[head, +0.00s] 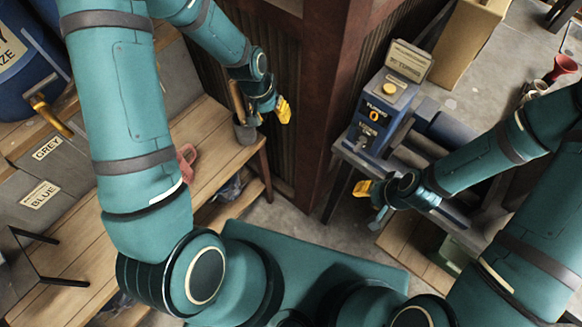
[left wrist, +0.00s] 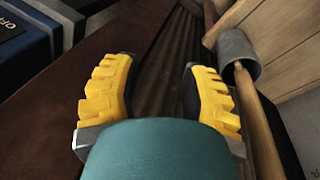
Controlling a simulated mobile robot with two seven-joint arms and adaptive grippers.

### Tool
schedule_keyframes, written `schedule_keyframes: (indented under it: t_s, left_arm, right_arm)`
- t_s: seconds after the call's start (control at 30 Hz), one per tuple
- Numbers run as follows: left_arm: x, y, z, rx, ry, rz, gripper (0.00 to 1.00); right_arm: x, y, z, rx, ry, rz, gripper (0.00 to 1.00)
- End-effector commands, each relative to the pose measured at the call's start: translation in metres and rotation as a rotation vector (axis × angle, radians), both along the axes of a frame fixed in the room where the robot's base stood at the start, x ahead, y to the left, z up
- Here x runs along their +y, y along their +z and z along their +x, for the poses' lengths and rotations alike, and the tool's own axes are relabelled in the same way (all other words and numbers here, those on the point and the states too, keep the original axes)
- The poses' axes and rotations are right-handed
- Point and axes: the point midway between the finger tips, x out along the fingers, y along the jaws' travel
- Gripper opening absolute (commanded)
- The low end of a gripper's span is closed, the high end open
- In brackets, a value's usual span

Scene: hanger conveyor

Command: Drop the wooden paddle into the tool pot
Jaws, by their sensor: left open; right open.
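The grey tool pot (head: 245,131) stands near the far right end of the wooden bench. The wooden paddle (head: 236,98) stands tilted with its lower end in the pot and its shaft rising from the mouth. The left wrist view shows the pot (left wrist: 238,52) and the paddle's shaft (left wrist: 256,120) to the right of my fingers. My left gripper (head: 283,110) is open and empty, just right of the pot and apart from the paddle. My right gripper (head: 371,196) is open and empty near the blue machine, far from the pot.
The wooden bench (head: 215,135) holds a pink item (head: 187,160) partly hidden by my left arm. A dark red post (head: 325,95) stands right of the pot. The blue machine (head: 378,112) is further right. Blue barrels and labelled grey bins line the left side.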

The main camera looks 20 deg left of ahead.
Motion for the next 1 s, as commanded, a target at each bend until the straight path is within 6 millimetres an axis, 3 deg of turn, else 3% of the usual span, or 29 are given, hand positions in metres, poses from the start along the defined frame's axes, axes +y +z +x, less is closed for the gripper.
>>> schedule_keyframes:
  t_s: [0.03, 0.13, 0.3, 0.4, 0.8, 1.0]
  left_arm:
    - [-0.021, -0.024, -0.022, 0.006, 0.017, -0.036, 0.43]
    - [-0.053, -0.053, -0.055, -0.012, 0.063, -0.089, 0.43]
    - [-0.083, -0.076, -0.1, -0.033, 0.132, -0.135, 0.43]
    - [-0.09, -0.08, -0.113, -0.042, 0.156, -0.144, 0.43]
    - [-0.092, -0.082, -0.117, -0.05, 0.166, -0.147, 0.43]
    - [-0.093, -0.108, -0.118, -0.045, 0.162, -0.145, 0.43]
  right_arm:
    - [0.0, 0.0, 0.0, 0.0, 0.0, 0.0, 0.4]
    - [0.0, 0.0, 0.0, 0.0, 0.0, 0.0, 0.4]
    - [0.0, 0.0, 0.0, 0.0, 0.0, 0.0, 0.4]
    - [0.0, 0.0, 0.0, 0.0, 0.0, 0.0, 0.4]
    - [0.0, -0.001, 0.0, 0.0, 0.0, 0.0, 0.4]
    - [0.001, -0.027, -0.002, 0.005, 0.004, -0.001, 0.4]
